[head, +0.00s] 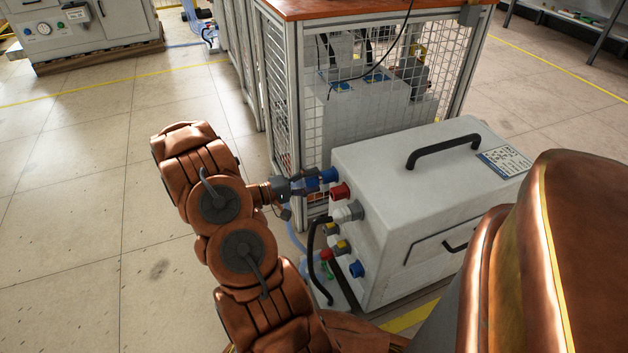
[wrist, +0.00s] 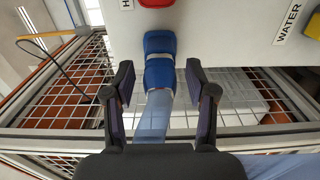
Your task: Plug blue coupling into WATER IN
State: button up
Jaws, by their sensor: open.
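A blue coupling (wrist: 160,72) sits end to end with a blue port (wrist: 160,43) on the white box face, with a thin pale seam between them. A translucent blue hose (wrist: 155,115) runs back from it between my fingers. My gripper (wrist: 158,83) is open, with one finger on each side of the coupling and a gap on both sides. In the head view my gripper (head: 292,187) is at the upper left of the white heater box (head: 400,185), by the blue fitting (head: 328,175). A label reading WATER (wrist: 289,23) shows at right; its remaining text is cut off.
A red fitting (head: 340,191) is close below the blue one. A grey fitting (head: 349,212), a lower blue fitting (head: 357,269) and a black hose (head: 313,260) are farther down. A mesh cage (head: 283,110) stands behind. The floor at left is clear.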

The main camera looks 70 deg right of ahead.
aim_at(305, 183)
dwell(0.8)
grip_shut()
jog(key=shift+w, duration=0.1)
dwell(0.4)
jog(key=shift+b+v, duration=0.35)
jog(key=shift+v, duration=2.55)
